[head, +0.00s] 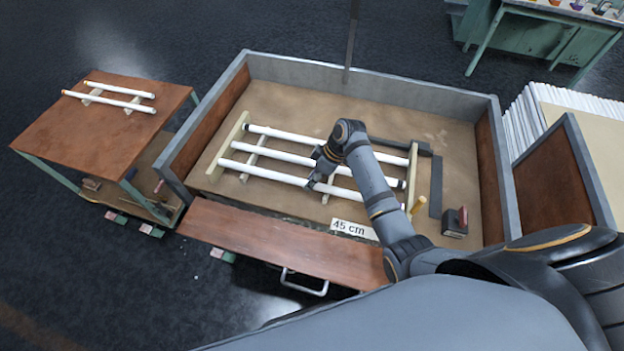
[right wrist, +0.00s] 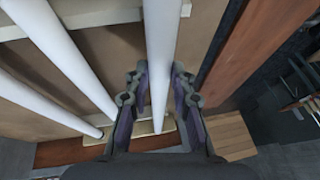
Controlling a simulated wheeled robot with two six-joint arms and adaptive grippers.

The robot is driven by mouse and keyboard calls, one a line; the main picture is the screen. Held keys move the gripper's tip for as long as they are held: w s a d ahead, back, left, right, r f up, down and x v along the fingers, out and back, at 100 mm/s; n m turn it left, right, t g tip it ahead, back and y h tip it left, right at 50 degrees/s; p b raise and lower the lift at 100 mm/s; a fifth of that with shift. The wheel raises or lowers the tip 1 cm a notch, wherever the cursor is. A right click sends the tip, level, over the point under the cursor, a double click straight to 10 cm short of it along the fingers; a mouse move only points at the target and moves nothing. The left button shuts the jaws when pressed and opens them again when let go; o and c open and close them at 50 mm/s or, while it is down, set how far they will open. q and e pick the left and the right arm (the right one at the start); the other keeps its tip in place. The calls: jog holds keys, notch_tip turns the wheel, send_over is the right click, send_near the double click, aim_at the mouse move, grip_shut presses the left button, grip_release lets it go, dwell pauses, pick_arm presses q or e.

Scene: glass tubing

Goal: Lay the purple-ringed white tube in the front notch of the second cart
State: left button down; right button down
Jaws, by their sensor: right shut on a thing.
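Several white tubes lie side by side across light wooden bars in a walled crate (head: 375,82). My right gripper (head: 315,180) is shut on the front white tube (head: 265,173), near its middle. In the right wrist view this tube (right wrist: 159,50) runs between the two fingers (right wrist: 158,92), and its end is over a wooden bar. To the left, a brown-topped cart (head: 85,135) carries two white tubes (head: 108,100) on small notched wooden supports. I cannot tell which cart counts as second. My left gripper is out of view.
A brown board (head: 270,232) with a handle runs along the crate's front. A "45 cm" label (head: 353,229) and a dark red-topped block (head: 455,222) are near the right side. A thin dark post (head: 350,45) stands at the back wall. Dark floor separates cart and crate.

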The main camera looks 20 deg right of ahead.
jog(key=shift+f, duration=0.15)
jog(key=shift+f, duration=0.1)
jog(key=c, duration=1.1)
grip_release()
jog(key=shift+f, duration=0.1)
jog(key=shift+c, duration=0.2)
jog(key=w+v, duration=0.1)
jog(key=v, duration=1.1)
jog(key=shift+s+r+b, duration=0.4)
jog(key=shift+s+r, duration=0.05)
jog(key=shift+s, duration=0.05)
